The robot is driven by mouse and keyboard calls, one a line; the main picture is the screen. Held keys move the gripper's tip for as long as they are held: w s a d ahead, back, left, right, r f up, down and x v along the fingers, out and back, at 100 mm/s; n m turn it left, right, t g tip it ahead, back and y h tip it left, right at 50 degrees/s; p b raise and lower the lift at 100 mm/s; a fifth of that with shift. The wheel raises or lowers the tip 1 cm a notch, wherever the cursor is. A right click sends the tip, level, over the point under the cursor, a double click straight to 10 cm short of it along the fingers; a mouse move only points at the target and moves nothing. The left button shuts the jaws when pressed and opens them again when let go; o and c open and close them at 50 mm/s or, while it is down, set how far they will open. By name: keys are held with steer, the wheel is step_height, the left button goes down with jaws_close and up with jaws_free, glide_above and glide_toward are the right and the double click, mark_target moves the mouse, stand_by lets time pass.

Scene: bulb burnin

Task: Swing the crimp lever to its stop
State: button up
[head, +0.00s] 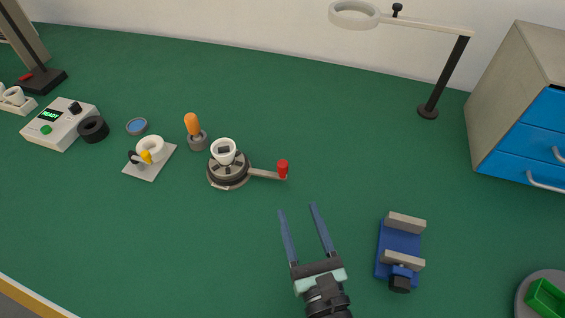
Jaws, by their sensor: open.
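The crimp tool (228,173) is a round dark and grey base with a white cup-like part (223,151) on top. Its crimp lever (263,174) is a flat beige bar that points right from the base. A red upright knob (283,168) stands at the lever's outer end. My gripper (297,208) is open and empty, with its two long blue fingers pointing up the picture. In the picture the fingertips are below and slightly right of the red knob, apart from it. Their height above the table is hard to tell.
A blue vise (384,254) with beige jaws is right of my gripper. An orange-handled tool (192,125) stands behind the crimp tool, and a plate with a white ring (150,149) is to its left. A lamp post (443,78) and blue drawers (528,132) are at the right. The green table between gripper and lever is clear.

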mark_target(284, 169)
steer(key=shift+w+f, duration=0.3)
steer(key=shift+f, duration=0.1)
steer(key=p+x, duration=0.1)
steer(key=x, duration=1.1)
steer(key=shift+w+a+r, duration=0.1)
steer(key=shift+w+r, duration=0.1)
steer(key=shift+w, duration=0.15)
jaws_close()
stand_by(0.6)
